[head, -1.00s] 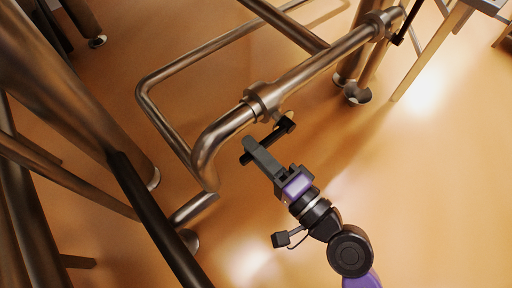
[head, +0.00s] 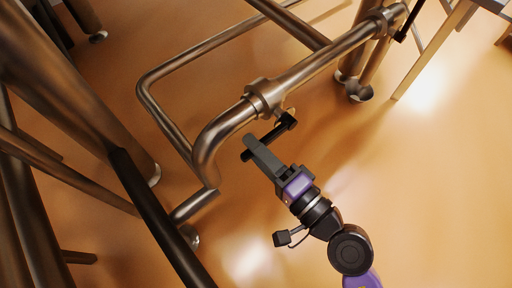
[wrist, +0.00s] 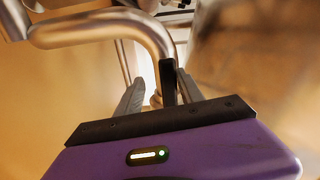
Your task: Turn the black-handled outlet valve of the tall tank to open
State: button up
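The black valve handle (head: 284,125) is a short bar beside the flanged joint of the steel outlet pipe (head: 325,67) in the head view. My gripper (head: 262,154) reaches over the handle's lower-left part, and its grey finger hides some of the bar. In the wrist view the handle (wrist: 168,82) stands upright between my two grey fingers (wrist: 159,90). It is close to the right finger, with a gap to the left finger. The fingers look open around the handle; contact on the right side cannot be told. The valve body is mostly hidden.
A thinner steel pipe (head: 205,58) loops behind the outlet pipe. Thick metal legs (head: 85,95) and a dark bar (head: 150,215) stand at the left. A second black handle (head: 407,24) shows at the upper right. The orange floor (head: 440,190) at the right is clear.

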jog(key=v, duration=0.7)
jog(key=shift+s+d, duration=0.2)
jog(key=shift+a, duration=0.15)
dwell(0.5)
